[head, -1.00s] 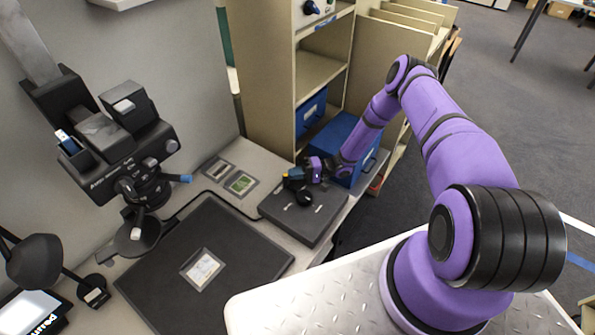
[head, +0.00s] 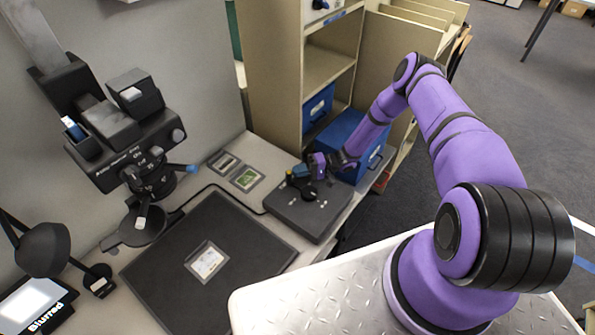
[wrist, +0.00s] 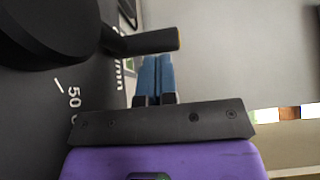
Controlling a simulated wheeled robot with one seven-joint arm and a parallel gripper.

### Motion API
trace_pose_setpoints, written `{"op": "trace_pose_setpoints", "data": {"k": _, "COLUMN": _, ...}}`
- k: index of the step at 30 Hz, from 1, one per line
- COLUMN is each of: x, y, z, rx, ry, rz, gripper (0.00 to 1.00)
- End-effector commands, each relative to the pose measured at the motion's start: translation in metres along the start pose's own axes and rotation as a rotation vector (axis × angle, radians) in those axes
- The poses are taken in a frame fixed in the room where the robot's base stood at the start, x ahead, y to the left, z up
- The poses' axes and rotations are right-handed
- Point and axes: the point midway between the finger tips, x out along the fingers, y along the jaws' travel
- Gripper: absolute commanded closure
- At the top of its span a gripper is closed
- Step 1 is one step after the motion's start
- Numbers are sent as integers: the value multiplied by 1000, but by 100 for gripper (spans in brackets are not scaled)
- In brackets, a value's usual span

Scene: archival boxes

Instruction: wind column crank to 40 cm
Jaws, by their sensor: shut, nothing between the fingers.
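The black crank sits on top of a low dark box (head: 308,216) on the bench. In the wrist view its round black hub (wrist: 50,28) is at the upper left, and a black handle (wrist: 148,41) sticks out to the right. White marks with "50" are printed beside the hub. My gripper (head: 303,177) is low over the box at the crank. Its blue fingers (wrist: 155,78) are together and empty, with their tips just short of the handle; contact cannot be told. The column (head: 25,38) carries a black camera head (head: 125,150) at the left.
A dark mat (head: 215,232) with a small framed card (head: 206,262) lies under the camera head. A lamp (head: 45,250) and a screen reading "Blurred" (head: 35,303) stand at lower left. A blue box (head: 350,140) and beige shelving (head: 275,80) stand close behind my gripper.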

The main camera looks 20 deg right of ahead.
Motion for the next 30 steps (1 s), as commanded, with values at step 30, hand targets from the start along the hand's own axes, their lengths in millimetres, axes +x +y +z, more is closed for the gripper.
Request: {"op": "trace_pose_setpoints", "data": {"k": 30, "x": -102, "y": 0, "z": 0, "rx": 0, "ry": 0, "rz": 1, "gripper": 100}}
